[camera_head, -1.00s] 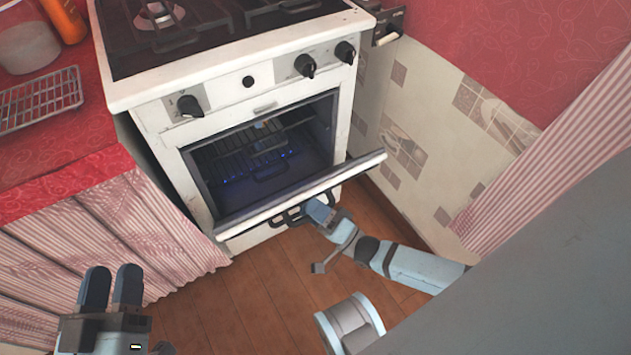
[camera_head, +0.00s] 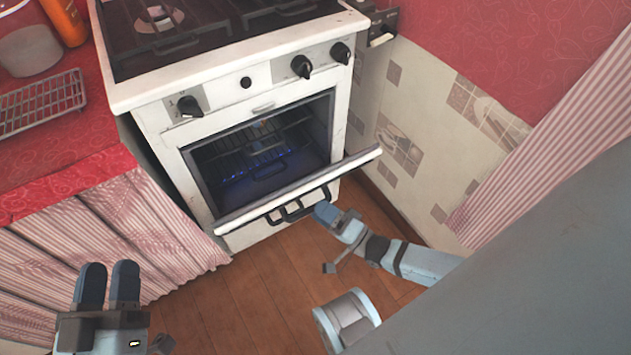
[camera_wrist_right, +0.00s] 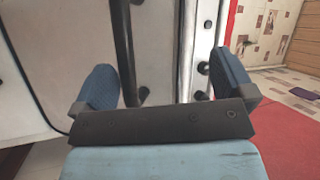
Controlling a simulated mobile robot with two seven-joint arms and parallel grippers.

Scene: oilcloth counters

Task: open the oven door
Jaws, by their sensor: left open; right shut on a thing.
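The white oven (camera_head: 150,120) stands at the centre back in the head view. Its door (camera_head: 362,158) is part-way open, tilted out at the top, with the dark lit cavity showing behind it. A dark bar handle (camera_head: 292,214) runs along the door's outer face. My right gripper (camera_head: 325,213) is at the handle's right end. In the right wrist view the handle (camera_wrist_right: 122,45) passes between the blue fingers of my right gripper (camera_wrist_right: 165,82), close to the left one. My left gripper (camera_head: 108,285) is open and empty at lower left.
A red counter (camera_head: 60,165) with a wire rack (camera_head: 40,105) and pink curtain (camera_head: 120,235) stands left of the oven. A tiled wall (camera_head: 410,140) is close on the right. Bare wooden floor (camera_head: 230,300) lies in front of the door.

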